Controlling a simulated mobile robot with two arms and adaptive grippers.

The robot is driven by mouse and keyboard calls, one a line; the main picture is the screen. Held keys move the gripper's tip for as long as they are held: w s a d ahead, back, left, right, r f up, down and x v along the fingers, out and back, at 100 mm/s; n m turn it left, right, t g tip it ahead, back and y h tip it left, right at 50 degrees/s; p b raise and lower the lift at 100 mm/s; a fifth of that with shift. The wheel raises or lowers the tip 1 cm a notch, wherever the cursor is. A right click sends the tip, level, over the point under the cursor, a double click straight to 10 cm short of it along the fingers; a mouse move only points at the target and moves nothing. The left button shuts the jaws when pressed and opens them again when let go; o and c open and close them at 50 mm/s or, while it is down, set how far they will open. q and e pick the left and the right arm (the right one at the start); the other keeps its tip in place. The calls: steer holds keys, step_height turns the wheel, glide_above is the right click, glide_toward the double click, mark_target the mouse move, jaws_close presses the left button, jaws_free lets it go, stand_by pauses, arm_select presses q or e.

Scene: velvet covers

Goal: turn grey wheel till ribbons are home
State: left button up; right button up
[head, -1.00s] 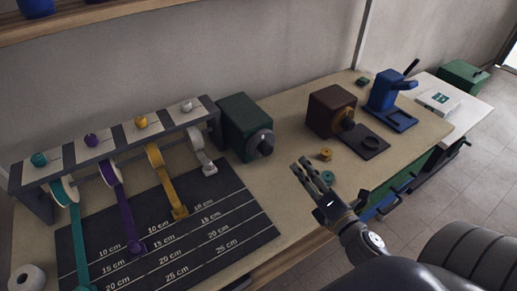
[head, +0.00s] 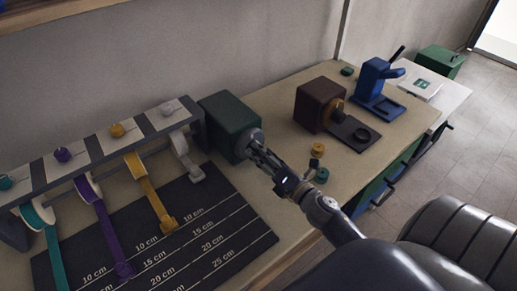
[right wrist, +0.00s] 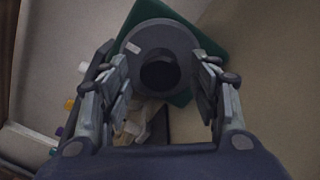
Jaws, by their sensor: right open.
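The grey wheel (head: 246,138) sits on the front of a green box (head: 226,112). My right gripper (head: 255,150) is at the wheel. In the right wrist view its open fingers (right wrist: 158,76) stand either side of the wheel's dark round hub, with the grey disc (right wrist: 165,36) behind; I cannot tell whether they touch it. Teal (head: 54,250), purple (head: 108,235), yellow (head: 151,193) and whitish (head: 184,155) ribbons hang from spools on a rack (head: 95,163). The whitish one is shortest; the teal runs past the lower picture edge. My left gripper is out of view.
A dark mat (head: 215,210) with centimetre lines lies under the ribbons. A brown box (head: 318,103) and a blue press (head: 374,82) stand to the right. A yellow piece (head: 317,150) and a teal ring (head: 322,175) lie near my right arm.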

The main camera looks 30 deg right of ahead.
steer(key=shift+w, duration=0.85)
steer(key=shift+w+a, duration=0.1)
steer(key=shift+w, duration=0.05)
steer(key=shift+c, duration=0.7)
steer(key=c, duration=0.9)
steer(key=shift+c, duration=0.2)
steer(key=shift+m+p, duration=0.35)
steer(key=shift+m, duration=0.15)
steer(key=m+p, duration=0.2)
steer(key=m, duration=0.3)
steer(key=shift+m, duration=0.4)
steer(key=m+p, duration=0.2)
steer(key=m, duration=0.3)
arm_select(q)
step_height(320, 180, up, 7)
steer(key=p, duration=0.2)
arm_select(e)
steer(key=shift+m, duration=2.5)
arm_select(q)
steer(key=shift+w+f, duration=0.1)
